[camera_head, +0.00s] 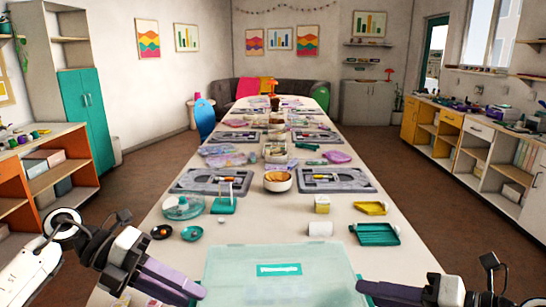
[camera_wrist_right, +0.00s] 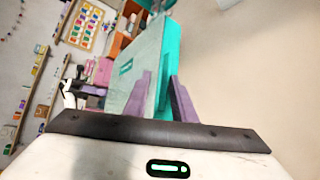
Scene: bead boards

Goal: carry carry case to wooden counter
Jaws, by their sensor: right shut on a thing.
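The carry case (camera_head: 280,277), a flat translucent teal box with a label, is at the near end of the long table in the head view. My right gripper (camera_head: 365,290) is shut on its right edge. In the right wrist view the purple fingers (camera_wrist_right: 165,98) hold the case (camera_wrist_right: 145,70). My left gripper (camera_head: 203,292) has its purple fingers at the left edge of the case; whether they grip it is unclear. A wood-topped counter (camera_head: 470,112) runs along the right wall; another wood-topped unit (camera_head: 40,137) stands at the left.
The long table (camera_head: 340,255) carries grey boards (camera_head: 335,180), a bowl (camera_head: 277,181), a teal tray (camera_head: 375,234), a yellow tray (camera_head: 371,208) and small dishes. A blue chair (camera_head: 205,118) stands at its left side. Brown floor (camera_head: 430,195) is open on both sides.

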